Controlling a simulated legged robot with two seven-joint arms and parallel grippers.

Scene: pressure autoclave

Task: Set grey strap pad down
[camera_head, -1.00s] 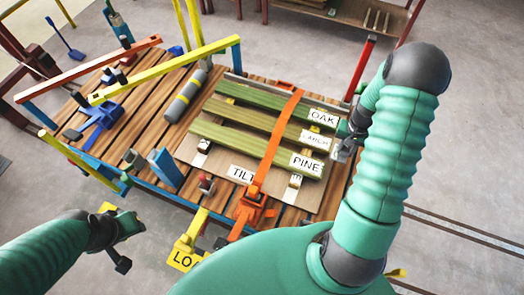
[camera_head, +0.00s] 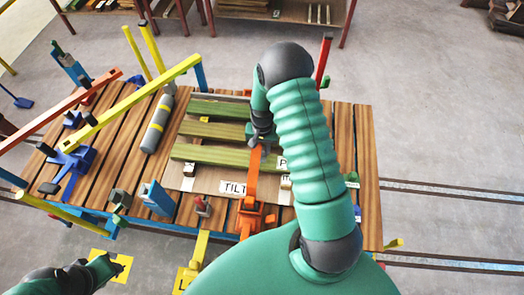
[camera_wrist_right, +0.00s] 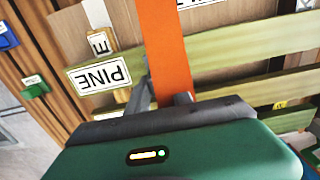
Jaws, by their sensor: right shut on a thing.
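My right gripper (camera_head: 258,138) is over the green boards (camera_head: 225,153), at the orange strap (camera_head: 252,185). In the right wrist view its grey fingers (camera_wrist_right: 165,98) stand either side of the strap (camera_wrist_right: 160,45). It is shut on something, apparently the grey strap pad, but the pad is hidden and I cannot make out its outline. Whether it touches the boards is unclear. My left gripper (camera_head: 108,268) is low at the left, off the table's front edge; its jaws are too small to read.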

